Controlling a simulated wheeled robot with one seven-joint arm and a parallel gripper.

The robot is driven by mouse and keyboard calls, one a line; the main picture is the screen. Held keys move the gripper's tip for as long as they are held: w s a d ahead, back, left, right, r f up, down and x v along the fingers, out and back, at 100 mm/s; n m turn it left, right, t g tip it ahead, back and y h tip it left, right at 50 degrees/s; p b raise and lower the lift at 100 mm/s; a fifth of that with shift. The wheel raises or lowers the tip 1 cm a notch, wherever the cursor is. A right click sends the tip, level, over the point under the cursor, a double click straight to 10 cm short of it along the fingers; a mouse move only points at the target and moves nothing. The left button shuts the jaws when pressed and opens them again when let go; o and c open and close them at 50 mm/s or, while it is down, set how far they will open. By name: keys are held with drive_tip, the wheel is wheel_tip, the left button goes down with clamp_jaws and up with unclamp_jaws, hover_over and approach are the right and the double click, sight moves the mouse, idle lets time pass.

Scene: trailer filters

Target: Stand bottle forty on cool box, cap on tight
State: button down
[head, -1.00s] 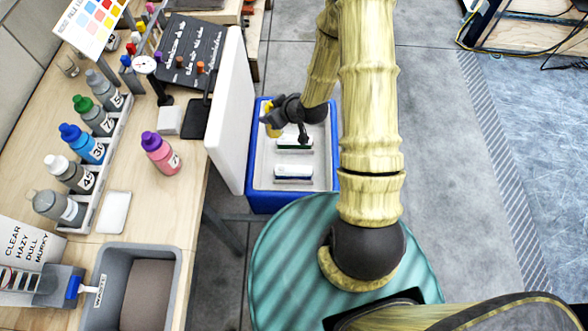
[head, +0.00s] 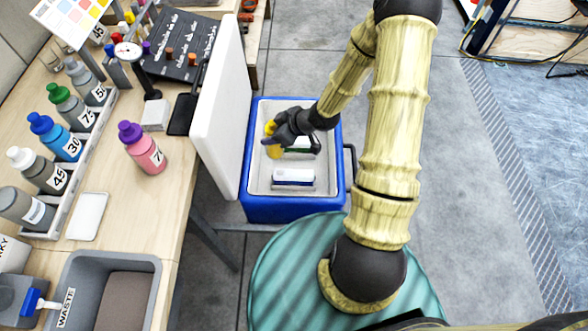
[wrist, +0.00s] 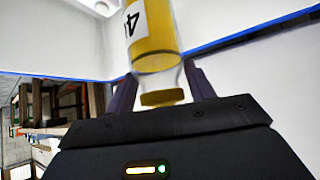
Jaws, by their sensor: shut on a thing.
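The cool box (head: 296,207) is blue with a pale inside and stands open on the floor, its white lid (head: 222,110) raised at its left. My gripper (head: 277,140) is over the box's opening, shut on a yellow bottle (head: 273,149). In the wrist view the yellow bottle (wrist: 155,45) sits between the fingers (wrist: 160,88), its yellow cap (wrist: 163,98) nearest the palm. Its white label shows an upside-down 4; the rest of the number is cut off. Whether the cap is tight and whether the bottle touches the box floor cannot be told.
Two packs lie in the box; the nearer (head: 293,178) is white and blue, the other partly hidden by my gripper. The bench (head: 120,205) at left carries a pink bottle (head: 142,148), a rack of numbered bottles (head: 98,145) and a waste bin (head: 150,265).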

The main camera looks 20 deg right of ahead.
sight(275, 151)
drive_tip(key=shift+w+f+b, duration=0.1)
drive_tip(key=shift+f+b, duration=0.65)
drive_tip(key=shift+f, duration=2.35)
drive_tip(key=shift+a+f+b, duration=0.1)
drive_tip(key=shift+f+b, duration=0.3)
drive_tip(key=shift+f, duration=1.45)
drive_tip(key=shift+f, duration=0.15)
drive_tip(key=c, duration=0.8)
unclamp_jaws()
